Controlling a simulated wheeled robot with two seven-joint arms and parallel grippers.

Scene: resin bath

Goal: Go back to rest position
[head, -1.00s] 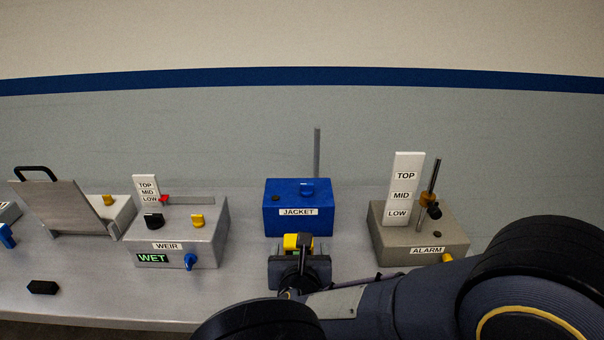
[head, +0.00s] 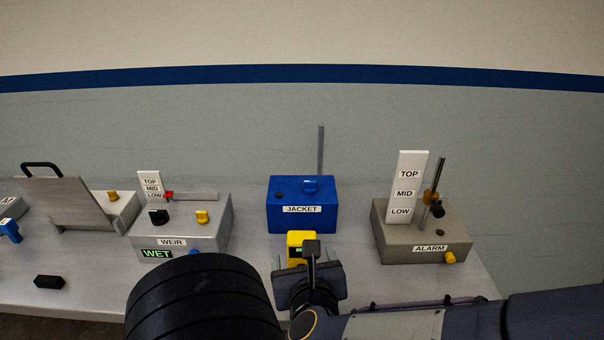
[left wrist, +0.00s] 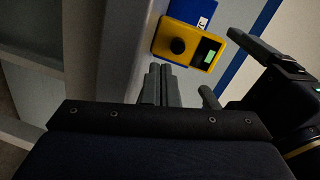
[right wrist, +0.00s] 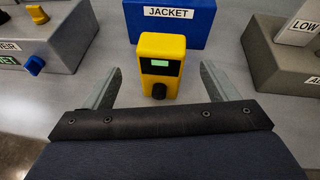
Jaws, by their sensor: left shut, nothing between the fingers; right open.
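My right gripper (head: 307,262) is open and empty in front of a small yellow device (head: 296,239). In the right wrist view the yellow device (right wrist: 162,48), with a green screen and black knob, stands upright on the table before the open fingers, with gaps on both sides. My left gripper (left wrist: 162,72) is shut and empty in the left wrist view. Its fingertips point towards the yellow device (left wrist: 184,50), apart from it as far as I can tell. My right gripper also shows at the right of that view. The left gripper does not show clearly in the head view.
The blue JACKET box (head: 302,222) stands behind the device. The grey WEIR box (head: 200,225) is to its left and the ALARM box (head: 400,240) to its right. A black block (head: 49,282) lies at the front left. Dark arm parts of mine cover the front middle.

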